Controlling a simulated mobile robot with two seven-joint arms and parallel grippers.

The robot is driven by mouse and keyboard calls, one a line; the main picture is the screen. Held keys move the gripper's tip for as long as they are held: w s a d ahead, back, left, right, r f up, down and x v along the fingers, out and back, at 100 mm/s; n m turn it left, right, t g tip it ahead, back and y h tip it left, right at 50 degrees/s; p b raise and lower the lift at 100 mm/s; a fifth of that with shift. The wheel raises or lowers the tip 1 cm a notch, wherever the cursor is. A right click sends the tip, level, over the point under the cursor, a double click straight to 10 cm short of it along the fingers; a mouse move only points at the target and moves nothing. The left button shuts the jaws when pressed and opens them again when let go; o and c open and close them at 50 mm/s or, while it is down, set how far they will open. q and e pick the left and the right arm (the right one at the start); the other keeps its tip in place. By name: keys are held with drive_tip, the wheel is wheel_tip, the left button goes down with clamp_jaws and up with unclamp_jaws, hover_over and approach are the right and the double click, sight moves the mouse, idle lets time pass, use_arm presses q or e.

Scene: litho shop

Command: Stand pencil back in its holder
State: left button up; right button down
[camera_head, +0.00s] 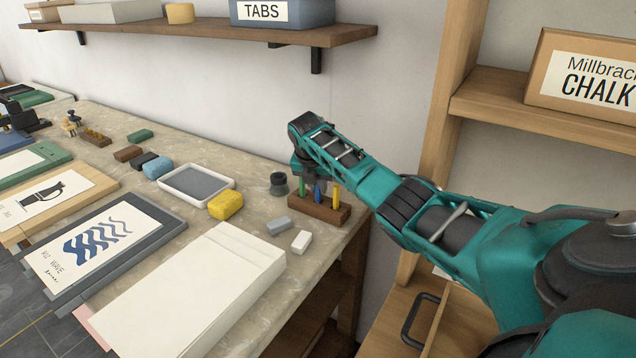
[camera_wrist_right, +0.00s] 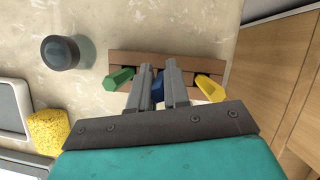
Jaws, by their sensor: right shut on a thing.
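The wooden pencil holder (camera_head: 318,208) stands near the right end of the stone counter and also shows in the right wrist view (camera_wrist_right: 205,59). A green pencil (camera_head: 301,187) and a yellow pencil (camera_head: 336,196) stand upright in it at either side. My right gripper (camera_wrist_right: 157,68) is over the middle of the holder, pointing down, shut on a blue pencil (camera_wrist_right: 158,88). In the head view the blue pencil (camera_head: 318,194) is upright between the other two. Its lower end meets the holder's top; how deep it sits is hidden. My left gripper is not in view.
A dark round jar (camera_head: 279,185) stands just left of the holder. A grey block (camera_head: 279,225) and a white block (camera_head: 301,242) lie in front. A yellow sponge (camera_head: 226,206) and a white tray (camera_head: 232,181) are further left. A shelf post (camera_head: 440,130) rises at the right.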

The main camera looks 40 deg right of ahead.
drive_tip(key=shift+f, duration=0.45)
idle(0.4)
drive_tip(key=c, duration=1)
unclamp_jaws()
drive_tip(key=shift+r, duration=0.1)
drive_tip(key=v, duration=1.2)
drive_tip(key=shift+s+a+r, duration=0.15)
drive_tip(key=shift+r, duration=0.2)
drive_tip(key=shift+f, duration=0.1)
